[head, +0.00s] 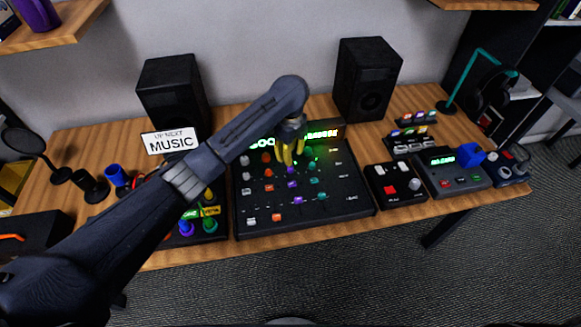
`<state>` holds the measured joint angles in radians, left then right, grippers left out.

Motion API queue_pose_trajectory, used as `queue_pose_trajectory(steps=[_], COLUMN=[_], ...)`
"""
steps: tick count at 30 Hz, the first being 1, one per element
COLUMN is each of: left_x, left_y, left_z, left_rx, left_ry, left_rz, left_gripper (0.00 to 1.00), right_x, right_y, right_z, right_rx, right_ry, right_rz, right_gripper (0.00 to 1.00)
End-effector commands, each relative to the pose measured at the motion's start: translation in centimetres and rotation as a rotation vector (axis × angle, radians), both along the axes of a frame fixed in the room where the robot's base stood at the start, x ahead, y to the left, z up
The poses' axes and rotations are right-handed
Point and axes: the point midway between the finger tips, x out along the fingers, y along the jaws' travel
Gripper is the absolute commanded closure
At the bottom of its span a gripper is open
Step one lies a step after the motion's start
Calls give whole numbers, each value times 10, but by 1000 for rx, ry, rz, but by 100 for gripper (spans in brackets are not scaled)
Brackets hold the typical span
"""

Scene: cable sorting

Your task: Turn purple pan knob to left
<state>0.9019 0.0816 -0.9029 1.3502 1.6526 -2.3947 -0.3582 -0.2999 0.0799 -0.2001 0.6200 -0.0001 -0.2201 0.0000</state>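The black mixer (345,193) lies on the wooden desk, with columns of small coloured knobs and lit green displays along its back. A purple knob (291,184) sits in its middle column, with other purple parts in line with it. I cannot read which one is labelled pan or which way it points. My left arm reaches across from the lower left. My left gripper (289,157) has yellow fingers pointing down over the upper middle of the mixer, just behind the purple knobs. Its fingertips are too small to tell whether they touch anything. My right gripper is out of view.
Black speakers (368,78) stand behind the mixer, with a "MUSIC" sign (170,141) at left. A box with red and white buttons (395,184) and a green-display unit (455,172) are to the right. My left arm covers part of a left-hand device with coloured knobs.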

Motion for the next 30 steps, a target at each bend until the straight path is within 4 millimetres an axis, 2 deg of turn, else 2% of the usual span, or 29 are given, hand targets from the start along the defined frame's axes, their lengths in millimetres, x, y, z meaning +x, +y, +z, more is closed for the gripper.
queue_pose_trajectory(steps=[1, 6, 13, 19, 30], left_x=[-2, -1, 0, 0, 0], left_y=[-1, 0, 0, 0, 0], left_z=[-10, -36, -60, -69, -71], left_rx=[-1, 0, 0, 0, 1], left_ry=[4, 4, 2, 0, -1], left_rz=[1, 2, 1, 0, 0], left_gripper=[70, 70, 70, 70, 69], right_x=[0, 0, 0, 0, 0], right_y=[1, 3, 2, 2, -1], right_z=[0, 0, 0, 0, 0], right_rx=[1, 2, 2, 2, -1], right_ry=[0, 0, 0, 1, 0], right_rz=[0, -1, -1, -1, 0], right_gripper=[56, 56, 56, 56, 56])
